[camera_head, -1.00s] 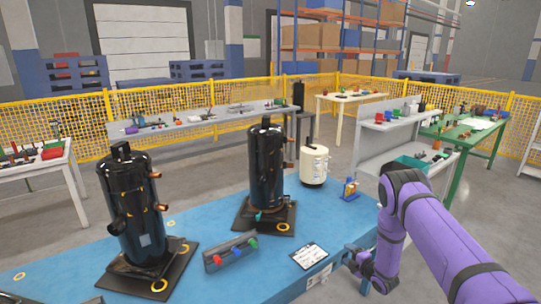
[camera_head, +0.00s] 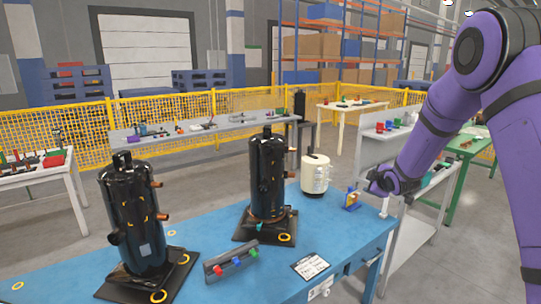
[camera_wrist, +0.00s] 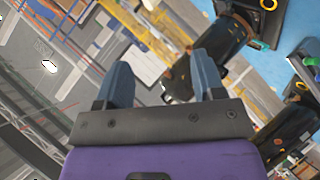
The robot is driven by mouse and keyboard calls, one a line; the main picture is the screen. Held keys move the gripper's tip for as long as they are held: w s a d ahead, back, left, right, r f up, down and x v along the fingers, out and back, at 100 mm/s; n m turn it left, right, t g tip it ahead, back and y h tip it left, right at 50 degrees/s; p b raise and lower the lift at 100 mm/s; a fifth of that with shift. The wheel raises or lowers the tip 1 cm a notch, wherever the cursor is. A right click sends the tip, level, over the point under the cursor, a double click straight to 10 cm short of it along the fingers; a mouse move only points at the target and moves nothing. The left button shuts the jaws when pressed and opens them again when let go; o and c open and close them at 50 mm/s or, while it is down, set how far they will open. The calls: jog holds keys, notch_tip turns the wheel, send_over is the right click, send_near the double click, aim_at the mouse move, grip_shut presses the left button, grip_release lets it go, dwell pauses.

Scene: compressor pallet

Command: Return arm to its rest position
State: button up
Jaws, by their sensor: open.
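My purple arm (camera_head: 440,120) reaches down from the upper right in the head view. Its end is by the right edge of the blue table (camera_head: 345,225), where the fingers are too small to make out. In the wrist view my gripper (camera_wrist: 163,80) shows two blue-grey fingers spread apart with nothing held between them. A black compressor (camera_head: 133,215) stands upright at the left of the table. A second black compressor (camera_head: 267,175) stands near the middle. In the wrist view a black compressor (camera_wrist: 220,50) shows beyond the right finger.
A cream tank (camera_head: 315,176), a small blue and yellow item (camera_head: 352,199), a grey rack with coloured parts (camera_head: 231,261) and a white label card (camera_head: 311,266) are on the blue table. A grey shelf bench (camera_head: 410,227) stands behind my arm. Yellow fencing (camera_head: 60,128) runs behind.

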jog(key=s+a+r+m+g+h, duration=0.2)
jog(key=s+r+m, duration=0.5)
jog(key=s+r, duration=1.25)
jog(key=s+a+m+g, duration=0.1)
jog(key=s+m+g, duration=0.1)
jog(key=s, duration=1.3)
jog(key=s+a+m+g+y, duration=0.1)
jog(key=s+m+g, duration=0.2)
jog(key=s, duration=1.3)
jog(key=shift+s+a+r+m, duration=0.2)
jog(key=shift+a+r+m, duration=0.2)
